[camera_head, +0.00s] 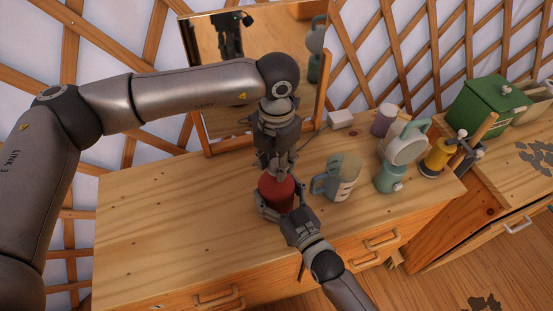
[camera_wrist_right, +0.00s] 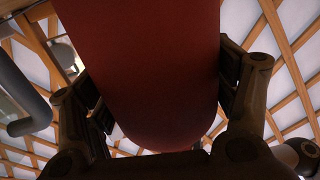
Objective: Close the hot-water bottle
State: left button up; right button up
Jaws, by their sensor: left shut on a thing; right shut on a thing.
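The red hot-water bottle (camera_head: 275,192) stands near the front middle of the wooden dresser. In the right wrist view, the bottle (camera_wrist_right: 155,70) fills the middle between the fingers. My right gripper (camera_head: 281,206) comes from the front and is shut around the bottle's body; both its fingers (camera_wrist_right: 165,100) flank the bottle in the wrist view. My left gripper (camera_head: 279,172) points down from above and is shut at the bottle's top. Its fingers hide the stopper and the neck, so I cannot tell how the stopper sits.
A jug (camera_head: 340,178) stands close right of the bottle. Further right are a pale green appliance (camera_head: 392,177), a mauve canister (camera_head: 384,119) and a yellow grinder-like thing (camera_head: 437,158). A framed mirror (camera_head: 220,45) stands behind. The dresser top (camera_head: 170,215) is clear on the left.

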pick_arm(q)
jog(key=m, duration=1)
jog(key=shift+m, duration=0.3)
jog(key=m, duration=1.6)
jog(key=o, duration=1.1)
